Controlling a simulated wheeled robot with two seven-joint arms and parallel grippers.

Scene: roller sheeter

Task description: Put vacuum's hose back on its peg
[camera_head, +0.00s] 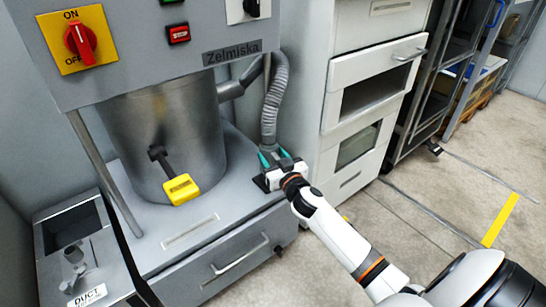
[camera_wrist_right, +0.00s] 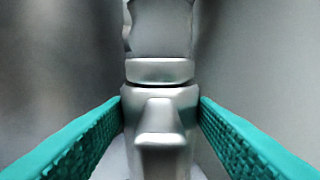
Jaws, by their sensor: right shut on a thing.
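The vacuum's grey ribbed hose (camera_head: 271,105) leaves the metal drum through an elbow and hangs down to the right of the drum. My right gripper (camera_head: 273,158) is at its lower end, just above the right corner of the machine's base. In the right wrist view, a grey stepped fitting (camera_wrist_right: 160,72) stands between the teal finger pads, and my gripper is shut on this hose end. A dark piece shows under the gripper; I cannot tell whether it is the peg. My left gripper is out of view.
The vacuum machine (camera_head: 230,240) has a control panel above and a drawer with a handle below. A box marked DUCT (camera_head: 75,240) is at left. White drawers (camera_head: 352,105) stand close to the right.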

